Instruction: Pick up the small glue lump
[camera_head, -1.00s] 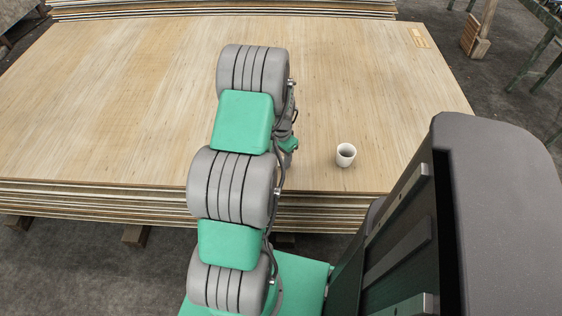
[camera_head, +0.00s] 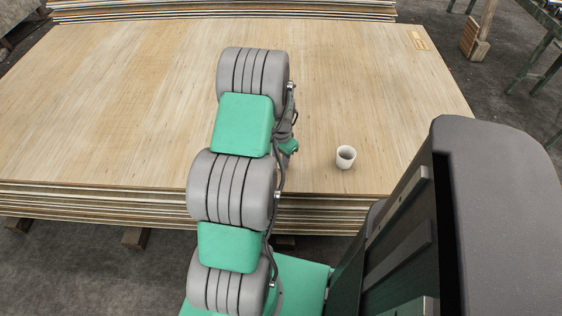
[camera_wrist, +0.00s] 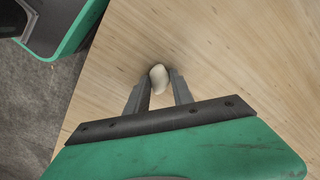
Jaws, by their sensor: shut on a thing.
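The small glue lump (camera_wrist: 158,78) is a pale, rounded piece in the wrist view, between the tips of my gripper's two fingers. My gripper (camera_wrist: 159,86) is shut on it. The wood veneer surface lies beneath, and I cannot tell whether the lump touches it. In the head view my own arm hides the gripper and the lump.
The veneer stack (camera_head: 120,100) has a broad, mostly clear top. A white cup (camera_head: 346,157) stands near its front edge, right of my arm. Another stack (camera_head: 220,10) lies behind. A wooden post with a block (camera_head: 474,40) stands at the far right.

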